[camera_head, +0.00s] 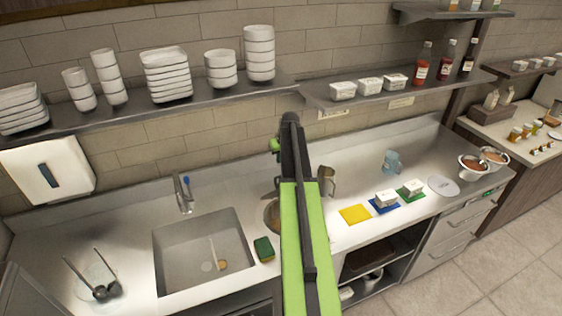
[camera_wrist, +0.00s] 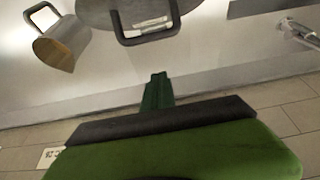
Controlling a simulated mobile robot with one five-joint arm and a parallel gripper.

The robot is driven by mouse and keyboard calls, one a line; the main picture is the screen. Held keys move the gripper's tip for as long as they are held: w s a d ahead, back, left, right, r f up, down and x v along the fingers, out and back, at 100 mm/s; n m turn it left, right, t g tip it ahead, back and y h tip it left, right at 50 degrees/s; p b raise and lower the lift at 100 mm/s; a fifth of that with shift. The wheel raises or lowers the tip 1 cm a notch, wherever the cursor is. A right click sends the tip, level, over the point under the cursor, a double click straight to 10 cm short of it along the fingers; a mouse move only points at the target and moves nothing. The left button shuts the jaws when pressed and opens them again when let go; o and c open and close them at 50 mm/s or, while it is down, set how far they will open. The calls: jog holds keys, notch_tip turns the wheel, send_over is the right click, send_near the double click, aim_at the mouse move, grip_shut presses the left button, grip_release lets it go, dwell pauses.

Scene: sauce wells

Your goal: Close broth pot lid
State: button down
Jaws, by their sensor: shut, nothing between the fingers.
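The broth pot (camera_head: 271,217) sits on the counter beside the sink in the head view, mostly hidden behind my arm. A grey metal part with a dark looped handle (camera_wrist: 147,38) shows at the top of the wrist view; it looks like the pot's lid, but its upper part is cut off and I cannot tell its angle. My gripper (camera_wrist: 157,92) is shut and empty in the wrist view, pointing toward the handle and apart from it in the picture. In the head view my arm hides most of the gripper.
A metal jug (camera_head: 327,181) stands close to the pot on the right; it also shows in the wrist view (camera_wrist: 62,42). The sink (camera_head: 203,250), faucet (camera_head: 182,194) and sponge (camera_head: 264,248) lie to the left. A shelf (camera_head: 200,103) with stacked dishes runs above.

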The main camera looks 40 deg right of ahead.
jog(key=f+b, duration=0.1)
jog(key=s+f+b, duration=0.1)
jog(key=f, duration=0.1)
jog(key=s+f+b, duration=0.1)
jog(key=f, duration=0.1)
jog(key=shift+a, duration=0.4)
